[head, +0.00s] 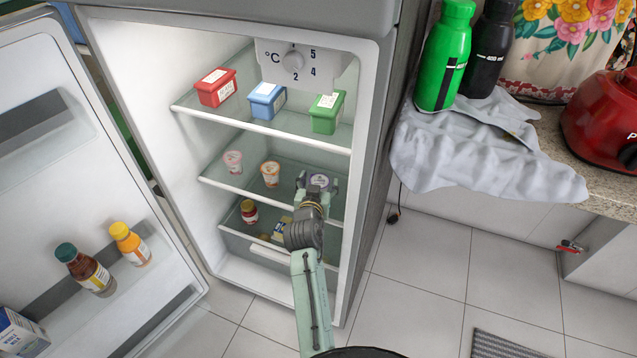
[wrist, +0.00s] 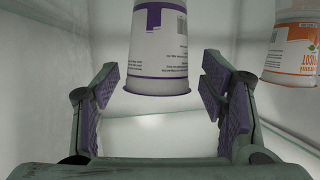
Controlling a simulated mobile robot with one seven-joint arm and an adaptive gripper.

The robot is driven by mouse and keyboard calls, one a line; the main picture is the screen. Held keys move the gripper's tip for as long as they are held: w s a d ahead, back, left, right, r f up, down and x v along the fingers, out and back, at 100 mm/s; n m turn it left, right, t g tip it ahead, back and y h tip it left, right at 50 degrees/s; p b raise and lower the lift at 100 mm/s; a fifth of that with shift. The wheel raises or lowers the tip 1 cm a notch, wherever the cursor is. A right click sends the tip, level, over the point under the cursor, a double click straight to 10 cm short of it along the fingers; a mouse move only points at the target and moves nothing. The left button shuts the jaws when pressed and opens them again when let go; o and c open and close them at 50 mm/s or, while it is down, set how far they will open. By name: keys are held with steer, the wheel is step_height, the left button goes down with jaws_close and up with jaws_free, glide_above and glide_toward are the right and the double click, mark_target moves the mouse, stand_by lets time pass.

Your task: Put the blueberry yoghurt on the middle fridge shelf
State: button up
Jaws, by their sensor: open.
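The blueberry yoghurt is most likely the white cup with a purple label (wrist: 158,50) in the wrist view. It is between and just beyond the fingers of my gripper (wrist: 158,88), with a gap on each side. One end of the cup is cut off by the frame, so I cannot see what it rests on. In the head view my gripper (head: 318,183) is open at the right part of the middle fridge shelf (head: 262,194) and hides this cup. An apricot yoghurt (head: 270,173) stands left of it on that shelf; it also shows in the wrist view (wrist: 292,45).
A pink-labelled cup (head: 233,161) stands at the middle shelf's left. The top shelf (head: 255,125) holds red, blue and green tubs. The open fridge door (head: 60,150) is at left; the fridge's right wall (head: 362,170) is close to my gripper.

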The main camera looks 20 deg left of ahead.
steer(key=shift+r, duration=0.2)
steer(key=shift+s, duration=0.15)
steer(key=b+v, duration=0.1)
steer(key=v, duration=1)
steer(key=shift+s+r, duration=0.25)
steer(key=shift+s, duration=0.05)
steer(key=shift+d, duration=0.1)
